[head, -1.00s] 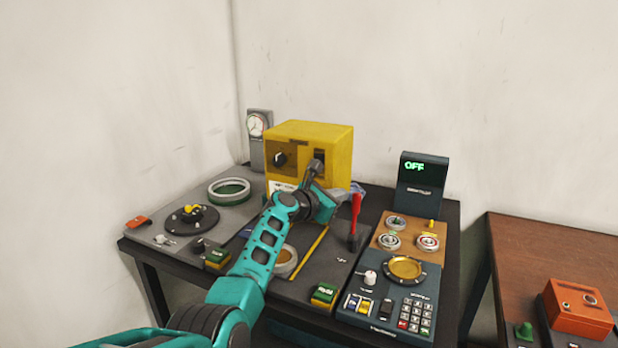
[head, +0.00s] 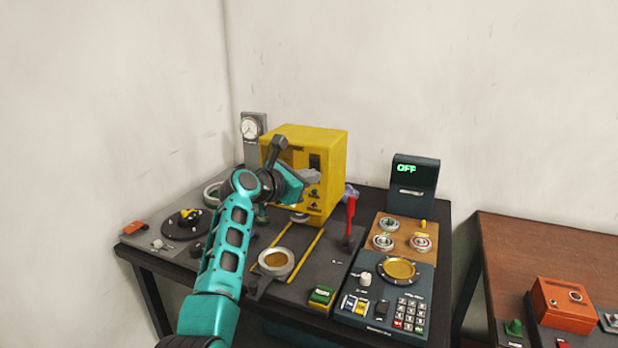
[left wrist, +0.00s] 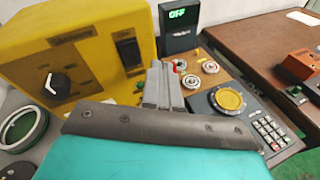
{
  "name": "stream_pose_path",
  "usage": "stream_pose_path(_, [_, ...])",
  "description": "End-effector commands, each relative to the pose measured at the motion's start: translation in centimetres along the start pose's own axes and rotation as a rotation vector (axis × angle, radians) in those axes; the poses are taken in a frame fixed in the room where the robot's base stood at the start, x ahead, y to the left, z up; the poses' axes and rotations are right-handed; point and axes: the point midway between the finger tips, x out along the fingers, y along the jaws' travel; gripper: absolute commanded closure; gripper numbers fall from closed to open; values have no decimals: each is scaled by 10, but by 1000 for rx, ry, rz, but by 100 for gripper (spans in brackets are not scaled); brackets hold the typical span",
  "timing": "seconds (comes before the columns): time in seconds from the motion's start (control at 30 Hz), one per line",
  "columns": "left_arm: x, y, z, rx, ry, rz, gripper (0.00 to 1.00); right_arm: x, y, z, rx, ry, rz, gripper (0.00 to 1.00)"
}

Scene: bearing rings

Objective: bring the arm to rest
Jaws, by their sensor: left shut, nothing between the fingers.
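My left arm comes in from the lower left in the head view. Its gripper (head: 277,147) is in front of the yellow box (head: 333,160), raised above the table, and it is shut and empty. In the left wrist view the closed fingers (left wrist: 163,85) point away from the camera, with the yellow box (left wrist: 60,50) to their left. My right gripper is in neither view.
The black table (head: 145,262) holds a red lever (head: 350,218), a round ring fixture (head: 276,262), a panel with bearing rings (head: 383,242), a keypad (head: 410,311) and a display reading OFF (head: 407,170). A brown table (head: 540,248) with an orange box (head: 563,305) stands right.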

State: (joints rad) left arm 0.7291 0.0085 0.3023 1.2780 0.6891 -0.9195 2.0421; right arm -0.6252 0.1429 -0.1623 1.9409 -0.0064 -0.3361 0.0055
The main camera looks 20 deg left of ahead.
Motion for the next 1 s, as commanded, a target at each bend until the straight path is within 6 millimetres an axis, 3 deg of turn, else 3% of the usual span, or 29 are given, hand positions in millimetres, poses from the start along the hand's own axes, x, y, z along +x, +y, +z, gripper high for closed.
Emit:
stream_pose_path(0.37, [0,0,0,0,1,0,100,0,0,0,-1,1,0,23])
stream_pose_path(0.47, [-1,-2,-8,26,14,3,100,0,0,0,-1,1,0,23])
stream_pose_path(0.57, [-5,-11,-37,142,63,17,100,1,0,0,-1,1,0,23])
stream_pose_path(0.67, [-17,-28,-86,370,150,25,100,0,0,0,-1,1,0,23])
stream_pose_path(0.8, [-45,-63,-158,792,280,-6,100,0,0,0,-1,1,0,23])
stream_pose_path(1.0, [-98,-123,-234,1394,391,-139,100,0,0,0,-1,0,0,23])
